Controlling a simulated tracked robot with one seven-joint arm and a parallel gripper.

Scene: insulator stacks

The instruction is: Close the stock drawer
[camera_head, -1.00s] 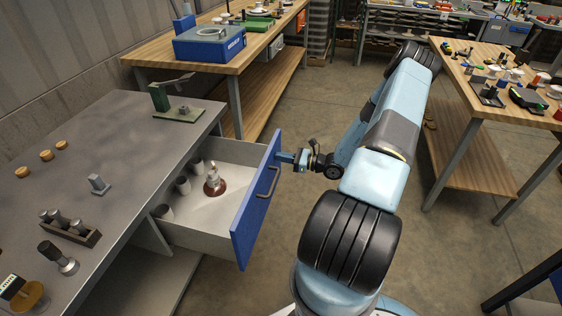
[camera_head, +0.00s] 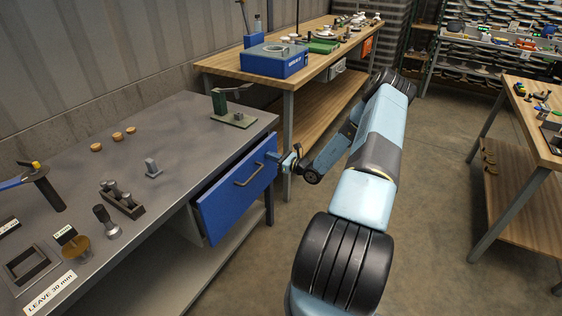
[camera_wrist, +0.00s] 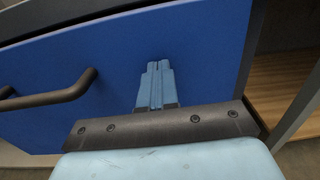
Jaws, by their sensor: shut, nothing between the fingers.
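The stock drawer has a blue front (camera_head: 222,205) with a dark bar handle (camera_head: 249,174). It sits under the grey bench top, and only a narrow strip of its grey side (camera_head: 187,225) shows, so it is slightly open. Its inside is hidden. My gripper (camera_head: 274,157) is at the upper right end of the blue front, right of the handle. In the wrist view my gripper (camera_wrist: 155,72) is shut and empty, its fingertips against or very close to the blue front (camera_wrist: 110,62). The handle (camera_wrist: 60,97) is to its left there.
The grey bench (camera_head: 165,185) carries a green press (camera_head: 232,112), corks, a dark weight block (camera_head: 122,203) and a hammer (camera_head: 42,183). A wooden bench (camera_head: 270,88) stands behind, another wooden table (camera_head: 535,130) at right. Floor between is clear.

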